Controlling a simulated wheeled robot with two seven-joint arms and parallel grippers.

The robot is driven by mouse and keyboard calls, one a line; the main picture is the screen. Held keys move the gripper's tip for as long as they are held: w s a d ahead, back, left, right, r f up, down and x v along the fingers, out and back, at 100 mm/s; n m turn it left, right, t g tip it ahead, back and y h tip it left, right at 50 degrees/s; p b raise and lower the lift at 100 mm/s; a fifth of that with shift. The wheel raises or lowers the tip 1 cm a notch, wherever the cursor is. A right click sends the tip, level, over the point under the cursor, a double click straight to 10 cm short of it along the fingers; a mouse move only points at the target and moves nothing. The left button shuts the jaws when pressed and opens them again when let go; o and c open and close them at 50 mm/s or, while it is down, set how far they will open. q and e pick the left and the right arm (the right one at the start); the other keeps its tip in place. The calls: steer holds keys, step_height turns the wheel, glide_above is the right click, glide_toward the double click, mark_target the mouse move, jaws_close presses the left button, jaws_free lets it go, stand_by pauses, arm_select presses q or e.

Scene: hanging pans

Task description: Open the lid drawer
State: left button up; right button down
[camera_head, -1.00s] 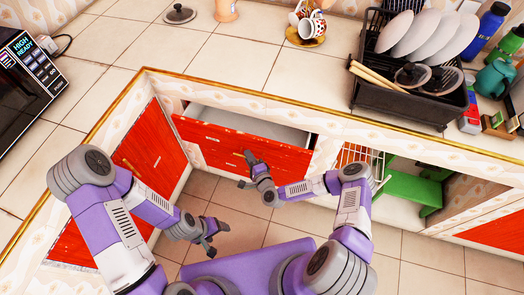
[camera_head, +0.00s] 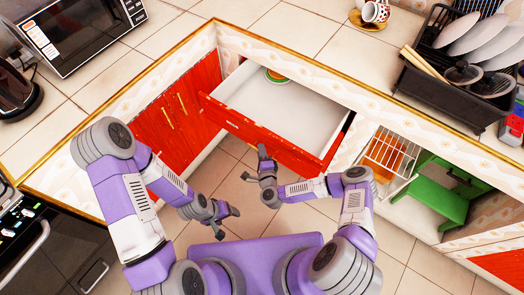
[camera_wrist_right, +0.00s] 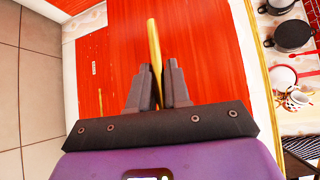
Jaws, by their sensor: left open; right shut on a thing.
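The drawer's red front (camera_head: 234,122) stands pulled out from the counter, and its pale inside (camera_head: 290,108) shows from above. A round orange and green thing (camera_head: 277,76) lies at its back, partly hidden by the counter edge. My right gripper (camera_head: 262,153) is at the middle of the drawer front. In the right wrist view its fingers (camera_wrist_right: 158,88) are shut on the gold bar handle (camera_wrist_right: 153,45) of the red front. My left gripper (camera_head: 232,213) is open and empty, lower and to the left, apart from the drawer.
Red cupboard doors (camera_head: 170,122) stand left of the drawer. An open bay at right holds a white wire rack (camera_head: 385,155) and a green stool (camera_head: 440,190). A dish rack (camera_head: 437,95) and a microwave (camera_head: 85,30) stand on the counter. Tiled floor lies below the drawer.

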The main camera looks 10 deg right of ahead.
steer(key=shift+d, duration=0.1)
steer(key=c, duration=1.2)
jaws_free()
steer(key=shift+s, duration=0.1)
steer(key=s, duration=0.2)
steer(key=s+p, duration=0.1)
steer(key=s, duration=0.1)
steer(key=s+r, duration=0.1)
steer(key=s, duration=0.2)
steer(key=shift+s+d+p, duration=0.1)
steer(key=shift+d+p, duration=0.2)
steer(key=shift+p, duration=0.05)
